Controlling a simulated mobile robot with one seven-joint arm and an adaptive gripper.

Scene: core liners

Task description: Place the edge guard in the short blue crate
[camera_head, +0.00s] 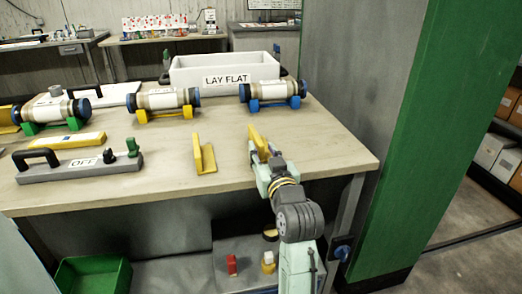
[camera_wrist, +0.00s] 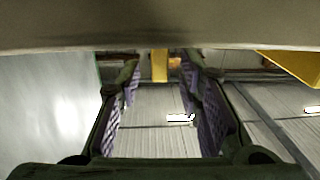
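Two yellow L-shaped pieces that look like edge guards are near the front of the wooden table. One edge guard (camera_head: 205,158) stands left of my gripper. The other edge guard (camera_head: 258,141) is right at my gripper (camera_head: 262,160), by the table's right front corner. In the wrist view my gripper (camera_wrist: 160,75) has its two purple-padded fingers apart. A yellow piece (camera_wrist: 160,66) shows between the fingertips, with gaps on both sides. Another yellow piece (camera_wrist: 295,66) shows at the upper right. I see no short blue crate.
A white box marked LAY FLAT (camera_head: 190,78) stands at the back. Several core liners on coloured cradles (camera_head: 270,94) line the table. A handled grey bar marked OFF (camera_head: 80,170) lies at the left front. A green bin (camera_head: 92,275) is below. A green-edged panel (camera_head: 400,150) rises at the right.

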